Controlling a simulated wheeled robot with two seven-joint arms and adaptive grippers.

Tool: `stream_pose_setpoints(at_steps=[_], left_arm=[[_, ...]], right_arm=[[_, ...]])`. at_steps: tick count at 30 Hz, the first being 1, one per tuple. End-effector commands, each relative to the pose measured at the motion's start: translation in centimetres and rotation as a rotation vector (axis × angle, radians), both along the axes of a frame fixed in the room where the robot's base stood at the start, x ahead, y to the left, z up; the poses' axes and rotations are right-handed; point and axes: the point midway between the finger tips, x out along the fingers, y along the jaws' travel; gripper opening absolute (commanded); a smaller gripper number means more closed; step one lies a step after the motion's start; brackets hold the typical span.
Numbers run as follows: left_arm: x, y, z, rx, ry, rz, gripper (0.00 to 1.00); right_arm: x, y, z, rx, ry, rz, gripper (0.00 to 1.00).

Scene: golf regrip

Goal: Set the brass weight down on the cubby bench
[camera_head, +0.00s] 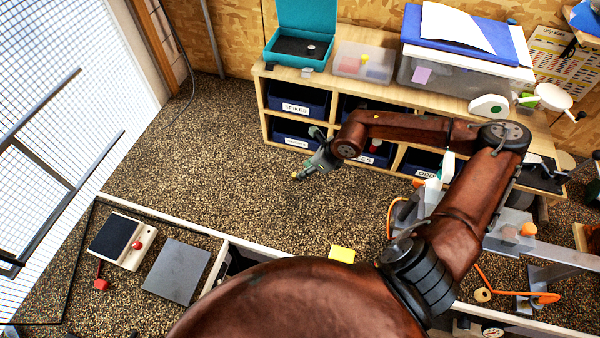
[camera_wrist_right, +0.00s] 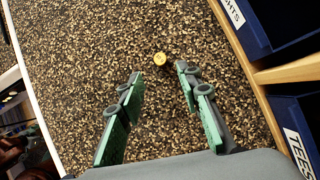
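The brass weight is a small round yellow disc (camera_wrist_right: 160,58), seen in the right wrist view against the speckled floor, just beyond the fingertips. In the head view a small yellow spot (camera_head: 295,175) shows at the fingertips. My right gripper (camera_head: 303,170) is in front of the cubby bench, out over the floor. In the wrist view its green-backed fingers (camera_wrist_right: 158,72) are spread, with a gap between the tips. I cannot tell whether the weight touches the floor. The wooden cubby bench (camera_head: 322,78) stands along the back wall. My left gripper is not in view.
On the bench top are an open teal box (camera_head: 298,60), a clear bin (camera_head: 347,62) and a large lidded tub (camera_head: 432,74). Labelled dark bins (camera_head: 297,98) fill the cubbies. Bare floor (camera_head: 200,150) lies left of the bench. A yellow block (camera_head: 342,254) is near the front.

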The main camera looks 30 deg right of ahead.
Motion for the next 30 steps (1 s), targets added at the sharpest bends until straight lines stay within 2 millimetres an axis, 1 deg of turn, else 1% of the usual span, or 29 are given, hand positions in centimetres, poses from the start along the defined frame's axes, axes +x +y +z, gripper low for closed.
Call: stream_pose_setpoints(at_steps=[1, 3, 6, 10, 17, 30], left_arm=[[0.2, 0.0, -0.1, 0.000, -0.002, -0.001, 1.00], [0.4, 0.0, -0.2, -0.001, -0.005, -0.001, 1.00], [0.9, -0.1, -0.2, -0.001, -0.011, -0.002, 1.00], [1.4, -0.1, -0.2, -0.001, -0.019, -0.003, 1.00], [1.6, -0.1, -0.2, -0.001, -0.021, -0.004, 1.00], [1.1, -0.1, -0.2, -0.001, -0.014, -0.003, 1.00]], right_arm=[[-0.5, -0.4, 0.8, -0.004, -0.001, -0.002, 0.32], [-1.0, -0.7, 1.9, -0.004, 0.000, -0.001, 0.32], [-1.6, -1.0, 3.1, -0.003, -0.001, -0.001, 0.32], [-2.0, -1.2, 4.0, -0.002, -0.001, -0.001, 0.32], [-2.2, -1.2, 4.4, 0.000, 0.000, 0.000, 0.32], [-2.2, -1.2, 4.4, 0.000, -0.001, 0.000, 0.32]])
